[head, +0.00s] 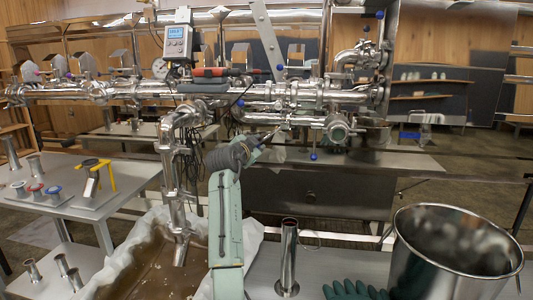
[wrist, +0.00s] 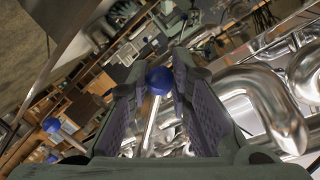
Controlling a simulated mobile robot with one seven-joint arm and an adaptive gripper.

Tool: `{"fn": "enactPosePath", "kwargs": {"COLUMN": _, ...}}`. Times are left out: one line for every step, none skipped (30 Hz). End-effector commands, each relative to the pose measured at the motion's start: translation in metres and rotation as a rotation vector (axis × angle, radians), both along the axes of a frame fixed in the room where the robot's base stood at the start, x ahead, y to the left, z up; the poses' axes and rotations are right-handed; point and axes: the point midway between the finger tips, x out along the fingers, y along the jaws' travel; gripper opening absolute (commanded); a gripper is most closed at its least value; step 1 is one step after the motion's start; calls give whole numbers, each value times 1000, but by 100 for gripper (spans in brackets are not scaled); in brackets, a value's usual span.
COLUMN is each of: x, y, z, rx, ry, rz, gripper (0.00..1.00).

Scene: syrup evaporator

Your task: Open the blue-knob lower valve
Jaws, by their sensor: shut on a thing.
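In the wrist view my gripper (wrist: 165,72) has its two padded fingers closed around a blue knob (wrist: 160,81). The knob sits between the fingertips, at the end of a thin metal lever (wrist: 150,122). In the head view my gripper (head: 268,139) is at the lower pipe run (head: 290,121), at the end of my pale green arm. The held knob cannot be made out clearly there. Another blue knob (head: 313,156) hangs below the lower pipe, to the right of my gripper.
Steel pipes (head: 110,92) run across the evaporator, with more blue knobs (head: 279,67) above. A lined brown-liquid basin (head: 140,262) lies below. A large steel pot (head: 455,245), a steel tube (head: 289,258) and green gloves (head: 352,291) stand in front. A side table (head: 75,208) is at left.

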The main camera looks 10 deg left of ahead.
Motion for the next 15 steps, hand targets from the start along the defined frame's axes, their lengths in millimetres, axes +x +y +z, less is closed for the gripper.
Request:
{"fn": "enactPosePath", "kwargs": {"x": 0, "y": 4, "z": 9, "rx": 48, "ry": -4, "rz": 1, "gripper": 0}}
{"fn": "enactPosePath", "kwargs": {"x": 0, "y": 5, "z": 12, "rx": 75, "ry": -3, "rz": 2, "gripper": 0}}
{"fn": "enactPosePath", "kwargs": {"x": 0, "y": 7, "z": 15, "rx": 113, "ry": -3, "rz": 1, "gripper": 0}}
{"fn": "enactPosePath", "kwargs": {"x": 0, "y": 9, "z": 18, "rx": 142, "ry": -4, "rz": 1, "gripper": 0}}
{"fn": "enactPosePath", "kwargs": {"x": 0, "y": 11, "z": 21, "rx": 170, "ry": -3, "rz": 1, "gripper": 0}}
{"fn": "enactPosePath", "kwargs": {"x": 0, "y": 13, "z": 25, "rx": 209, "ry": -4, "rz": 1, "gripper": 0}}
{"fn": "enactPosePath", "kwargs": {"x": 0, "y": 14, "z": 28, "rx": 236, "ry": -3, "rz": 2, "gripper": 0}}
{"fn": "enactPosePath", "kwargs": {"x": 0, "y": 15, "z": 31, "rx": 264, "ry": -4, "rz": 2, "gripper": 0}}
{"fn": "enactPosePath", "kwargs": {"x": 0, "y": 16, "z": 35, "rx": 300, "ry": -3, "rz": 1, "gripper": 0}}
{"fn": "enactPosePath", "kwargs": {"x": 0, "y": 17, "z": 38, "rx": 327, "ry": -4, "rz": 2, "gripper": 0}}
{"fn": "enactPosePath", "kwargs": {"x": 0, "y": 18, "z": 41, "rx": 352, "ry": -4, "rz": 2, "gripper": 0}}
{"fn": "enactPosePath", "kwargs": {"x": 0, "y": 19, "z": 44, "rx": 386, "ry": -4, "rz": 2, "gripper": 0}}
{"fn": "enactPosePath", "kwargs": {"x": 0, "y": 19, "z": 47, "rx": 410, "ry": -4, "rz": 2, "gripper": 0}}
{"fn": "enactPosePath", "kwargs": {"x": 0, "y": 20, "z": 49, "rx": 433, "ry": -4, "rz": 1, "gripper": 0}}
{"fn": "enactPosePath", "kwargs": {"x": 0, "y": 20, "z": 52, "rx": 462, "ry": -4, "rz": 1, "gripper": 0}}
